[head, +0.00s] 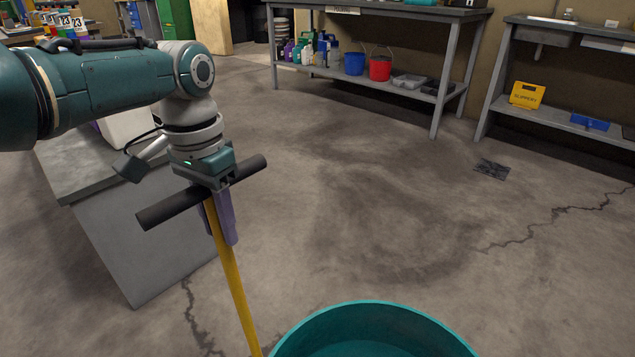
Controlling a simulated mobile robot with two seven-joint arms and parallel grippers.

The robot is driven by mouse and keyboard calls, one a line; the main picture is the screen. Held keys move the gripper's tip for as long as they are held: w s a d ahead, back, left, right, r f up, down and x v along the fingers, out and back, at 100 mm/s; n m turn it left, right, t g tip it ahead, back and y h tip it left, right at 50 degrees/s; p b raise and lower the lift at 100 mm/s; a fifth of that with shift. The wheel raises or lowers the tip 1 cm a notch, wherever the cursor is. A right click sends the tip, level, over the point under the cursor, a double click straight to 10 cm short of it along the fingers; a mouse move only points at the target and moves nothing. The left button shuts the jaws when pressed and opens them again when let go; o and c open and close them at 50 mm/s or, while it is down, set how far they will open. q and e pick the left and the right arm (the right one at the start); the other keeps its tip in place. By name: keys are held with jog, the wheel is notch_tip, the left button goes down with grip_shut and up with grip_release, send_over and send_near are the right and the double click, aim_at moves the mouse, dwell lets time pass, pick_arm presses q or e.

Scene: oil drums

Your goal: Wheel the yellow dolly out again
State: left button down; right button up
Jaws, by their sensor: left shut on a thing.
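The yellow dolly shows as a yellow pole (234,290) with a dark crossbar handle (163,212) at its top. My left gripper (222,230) comes down from above and is shut on the dolly at the top of the pole, just under the crossbar. The pole slants down to the bottom edge of the view. The dolly's base and wheels are out of view. A teal drum (370,312) with a round rim stands right beside the pole at the bottom. Whether it rests on the dolly cannot be seen. My right gripper is not in view.
A grey block or bench (145,250) stands close on the left, behind the pole. A workbench (400,14) with buckets and bottles on its shelf is at the back, and another bench (560,118) is at right. The concrete floor (350,190) between is open, with cracks and a drain grate (491,169).

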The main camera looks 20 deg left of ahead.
pick_arm(q)
jog(key=shift+w+a+b, duration=0.2)
jog(key=shift+a+b, duration=0.05)
jog(key=shift+a, duration=0.3)
jog(key=shift+w+a+b, duration=0.15)
jog(key=shift+a+b, duration=0.05)
jog(key=shift+a, duration=0.3)
jog(key=c, duration=0.6)
grip_release()
notch_tip(320, 180, up, 10)
jog(key=p, duration=0.5)
jog(key=shift+a+p, duration=0.15)
jog(key=shift+p, duration=0.2)
